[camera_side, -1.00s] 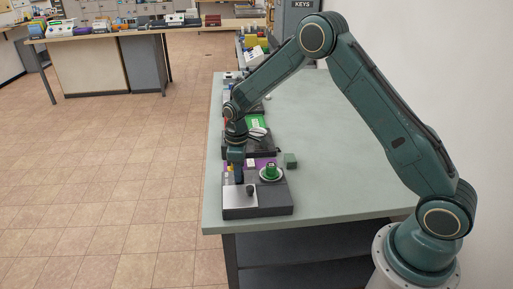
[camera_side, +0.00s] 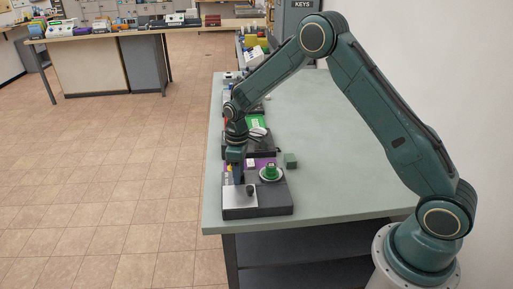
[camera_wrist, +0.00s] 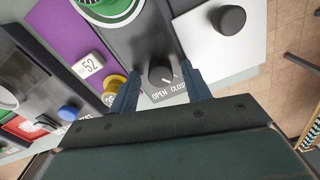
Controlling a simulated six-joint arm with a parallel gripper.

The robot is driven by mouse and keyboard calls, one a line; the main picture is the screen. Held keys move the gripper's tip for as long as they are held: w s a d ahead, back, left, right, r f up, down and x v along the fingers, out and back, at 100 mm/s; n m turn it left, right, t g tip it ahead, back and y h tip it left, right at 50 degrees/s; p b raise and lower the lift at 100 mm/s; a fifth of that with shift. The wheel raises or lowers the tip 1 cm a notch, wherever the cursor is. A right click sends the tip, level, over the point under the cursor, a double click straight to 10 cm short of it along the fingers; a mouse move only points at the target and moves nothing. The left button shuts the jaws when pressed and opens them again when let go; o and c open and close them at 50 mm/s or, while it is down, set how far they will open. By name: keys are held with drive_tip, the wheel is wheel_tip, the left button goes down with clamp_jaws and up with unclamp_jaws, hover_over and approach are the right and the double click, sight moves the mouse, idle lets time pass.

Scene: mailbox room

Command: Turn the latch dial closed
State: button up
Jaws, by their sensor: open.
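The latch dial (camera_wrist: 160,70) is a small black round knob on a dark panel in the wrist view, with the words OPEN and CLOSE printed below it. A pale line shows at its lower right; I cannot tell surely which word it points to. My gripper (camera_wrist: 157,84) is open, with one blue finger on each side of the dial. I cannot tell whether either finger touches it. In the side view my gripper (camera_side: 237,178) points down over the near device, and its fingers hide the dial.
A second black knob (camera_wrist: 229,19) sits on a silver plate to the right. A yellow knob (camera_wrist: 115,83) and a purple panel (camera_wrist: 62,30) are to the left. A green round part (camera_side: 270,173) stands on the device. The bench's right side (camera_side: 340,150) is clear.

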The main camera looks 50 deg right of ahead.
drive_tip(key=m, duration=0.4)
drive_tip(key=shift+w+a, duration=0.1)
drive_tip(key=m, duration=0.2)
drive_tip(key=shift+m, duration=0.4)
drive_tip(key=m, duration=0.6)
wheel_tip(320, 180, up, 14)
drive_tip(key=s+a+r+n+t, duration=0.1)
drive_tip(key=s+r+n+t, duration=0.2)
drive_tip(key=s+r, duration=1)
drive_tip(key=shift+s+r, duration=0.15)
drive_tip(key=shift+s, duration=1.4)
